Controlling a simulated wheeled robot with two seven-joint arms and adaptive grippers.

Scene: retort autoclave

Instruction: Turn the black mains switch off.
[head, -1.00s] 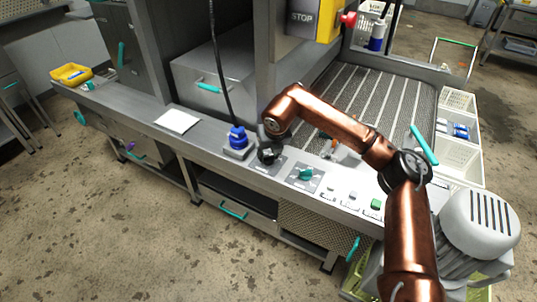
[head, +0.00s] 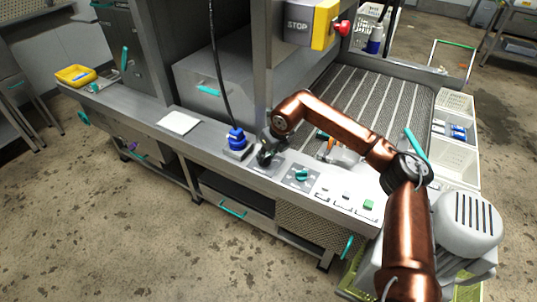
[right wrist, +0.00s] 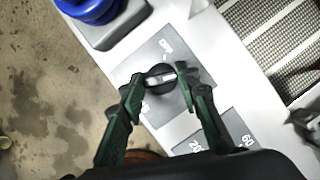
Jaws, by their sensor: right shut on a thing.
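The black mains switch (right wrist: 157,86) is a round knob with a pale bar across it, on a dark grey plate (right wrist: 137,67) with white markings in the right wrist view. The bar lies nearly level in that view, tilted slightly. My right gripper (right wrist: 161,82) has its two dark green fingers on either side of the knob and is shut on it. In the head view my right gripper (head: 265,156) is over the counter, just right of the blue plug, and it mostly hides the switch. My left gripper is not in view.
A blue plug (head: 236,138) with a black cable stands close left of the switch. A teal knob (head: 301,174) and several push buttons (head: 346,196) sit to the right. A white sheet (head: 178,122) lies on the counter (head: 212,137). A yellow STOP box (head: 325,24) hangs above.

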